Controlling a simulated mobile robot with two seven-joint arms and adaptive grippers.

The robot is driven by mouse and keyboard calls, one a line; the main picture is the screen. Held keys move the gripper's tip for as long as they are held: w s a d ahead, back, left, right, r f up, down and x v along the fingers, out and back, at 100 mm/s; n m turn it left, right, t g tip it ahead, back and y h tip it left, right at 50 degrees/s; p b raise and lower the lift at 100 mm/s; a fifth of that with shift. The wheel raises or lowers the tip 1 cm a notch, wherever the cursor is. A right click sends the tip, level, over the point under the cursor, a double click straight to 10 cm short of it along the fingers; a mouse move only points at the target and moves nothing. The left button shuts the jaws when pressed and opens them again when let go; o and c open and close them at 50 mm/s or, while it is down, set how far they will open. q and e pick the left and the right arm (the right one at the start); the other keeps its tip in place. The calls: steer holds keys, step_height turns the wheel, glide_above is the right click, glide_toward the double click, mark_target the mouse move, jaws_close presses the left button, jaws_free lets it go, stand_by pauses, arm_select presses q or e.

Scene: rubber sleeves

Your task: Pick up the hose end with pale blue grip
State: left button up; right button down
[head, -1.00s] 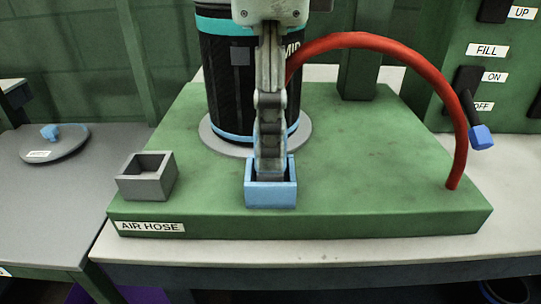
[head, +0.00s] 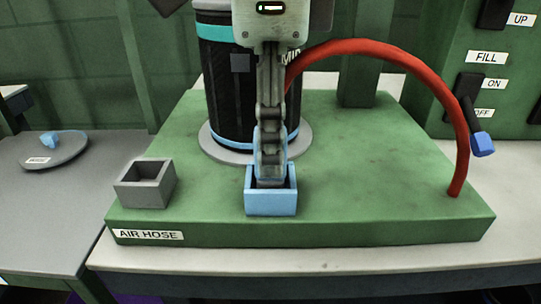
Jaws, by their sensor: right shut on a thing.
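My right gripper (head: 270,180) points straight down into a pale blue square holder (head: 271,204) on a green board. Its fingers are shut, seen edge-on. Slivers of pale blue show along the finger edges, in line with the hose end's pale blue grip, but the fingers hide most of it. A red hose (head: 388,48) arches from behind the gripper over to the board's right side. Whether the hose end is still seated in the holder is hidden by the holder's walls. My left gripper is not in view.
The green board (head: 340,190) is labelled AIR HOSE. An empty grey square holder (head: 146,192) stands at its left. A dark cylinder (head: 225,105) stands close behind my gripper. A switch panel (head: 500,60) rises at right, and a grey disc (head: 55,155) lies at left.

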steer(key=shift+r, duration=0.1)
steer(key=shift+r, duration=0.15)
steer(key=shift+r+p, duration=0.6)
steer(key=shift+r, duration=1.05)
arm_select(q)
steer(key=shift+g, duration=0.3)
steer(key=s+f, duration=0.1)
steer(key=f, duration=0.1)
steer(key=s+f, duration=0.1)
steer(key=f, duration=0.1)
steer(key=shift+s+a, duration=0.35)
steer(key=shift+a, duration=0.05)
arm_select(e)
steer(key=s+a+r, duration=0.6)
steer(key=a+r, duration=0.1)
steer(key=a, duration=0.3)
steer(key=shift+r, duration=0.15)
steer(key=shift+w, duration=0.15)
